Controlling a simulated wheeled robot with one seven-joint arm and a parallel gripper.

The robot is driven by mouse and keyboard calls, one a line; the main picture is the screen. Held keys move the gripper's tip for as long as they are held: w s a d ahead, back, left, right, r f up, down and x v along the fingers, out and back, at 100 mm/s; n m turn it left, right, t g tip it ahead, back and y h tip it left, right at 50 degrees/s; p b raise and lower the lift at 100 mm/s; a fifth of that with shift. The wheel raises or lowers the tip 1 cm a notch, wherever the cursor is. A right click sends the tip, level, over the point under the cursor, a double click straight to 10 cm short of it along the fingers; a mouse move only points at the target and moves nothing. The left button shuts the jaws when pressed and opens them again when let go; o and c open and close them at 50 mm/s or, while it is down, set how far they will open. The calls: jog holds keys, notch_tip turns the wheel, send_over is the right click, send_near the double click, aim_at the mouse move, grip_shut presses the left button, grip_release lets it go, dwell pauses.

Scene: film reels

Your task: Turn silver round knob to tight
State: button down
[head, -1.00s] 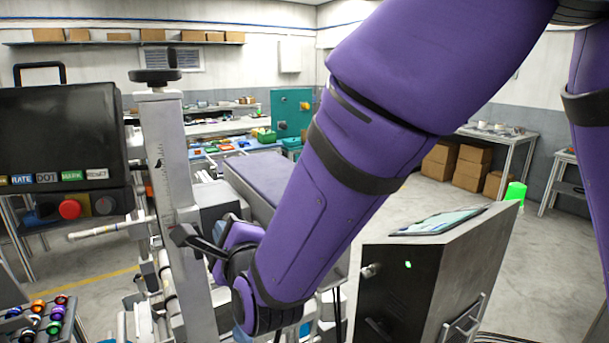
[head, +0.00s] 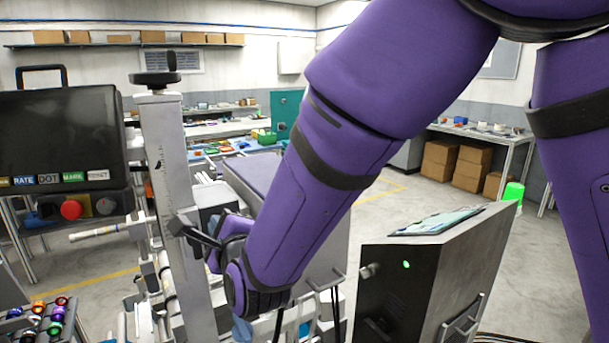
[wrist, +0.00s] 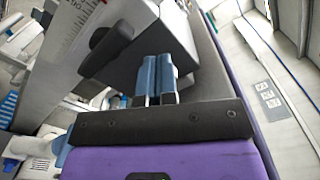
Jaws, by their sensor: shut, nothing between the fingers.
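A small silver round knob (head: 371,271) juts from the left face of the dark cabinet at right in the head view. I cannot be sure that it is the task's knob. A black clamp handle (wrist: 105,48) sits on the scaled column in the wrist view. My gripper (wrist: 157,62) shows there with its two blue fingers side by side, shut and empty, right of the handle and apart from it, in front of a grey block. In the head view my forearm hides much of the machine, and my fingers cannot be made out clearly.
A tall scaled column (head: 178,210) with a black top handwheel (head: 155,77) stands left of my wrist. A control panel (head: 62,135) is at far left. The dark cabinet (head: 400,300) stands right of my forearm, with open floor behind it.

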jog(key=shift+w+d+r, duration=0.2)
jog(key=shift+w+r, duration=0.15)
jog(key=shift+w, duration=0.3)
dwell(0.5)
jog(key=shift+s+a+r, duration=0.15)
jog(key=shift+a+r, duration=0.05)
jog(key=shift+r, duration=0.05)
dwell(0.8)
jog(key=v, duration=0.5)
jog(key=shift+s+a+f, duration=0.15)
jog(key=shift+s+f, duration=0.15)
jog(key=shift+s, duration=0.25)
jog(key=shift+s, duration=0.1)
jog(key=x, duration=0.5)
jog(key=shift+w, duration=0.45)
